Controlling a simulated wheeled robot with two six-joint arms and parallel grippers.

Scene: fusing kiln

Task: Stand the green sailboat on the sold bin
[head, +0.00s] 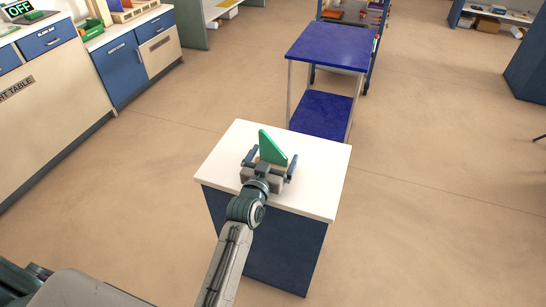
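The green sailboat (272,147), with a pointed, sail-like shape, is upright over the white top of a blue stand (322,165). My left gripper (271,162) is above this top, with one finger on each side of the sailboat. The fingers look spread, with gaps between them and the sailboat. The gripper body hides the sailboat's lower part, so I cannot tell exactly how it meets the top. No label shows on the stand, so I cannot tell whether it is the sold bin. My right gripper is not in view.
A blue two-level cart (330,47) stands just behind the white-topped stand. Cream counters with blue doors (120,70) line the left side, with a green tray (90,29) on top. Shelves stand at the back.

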